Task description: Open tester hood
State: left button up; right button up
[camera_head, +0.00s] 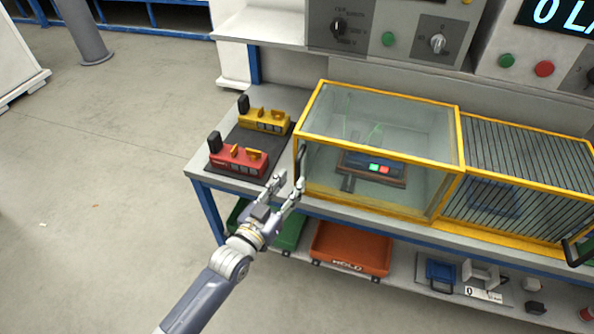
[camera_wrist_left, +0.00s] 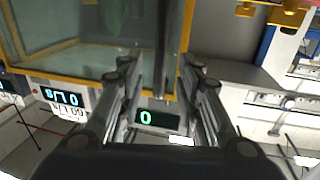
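The tester hood (camera_head: 380,118) is a clear box with a yellow frame on the bench, and it looks closed. A black upright handle (camera_head: 301,162) is at its left front corner. A dark tester with green and red buttons (camera_head: 373,168) sits inside. My left gripper (camera_head: 289,183) is open just in front of the handle's lower end. In the left wrist view, the dark handle bar (camera_wrist_left: 163,45) runs between the two spread fingertips (camera_wrist_left: 158,68), with gaps on both sides. I cannot tell whether it touches a finger. My right gripper is out of view.
A barred yellow-framed cover (camera_head: 525,175) adjoins on the right. Red (camera_head: 238,160) and yellow (camera_head: 264,120) devices sit on a dark mat to the left. Green and orange bins (camera_head: 350,249) are on the shelf below. The floor at left is open.

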aim_at(296, 176)
pick_arm(q)
jog(key=shift+x, duration=2.55)
jog(key=shift+c, duration=0.2)
grip_shut()
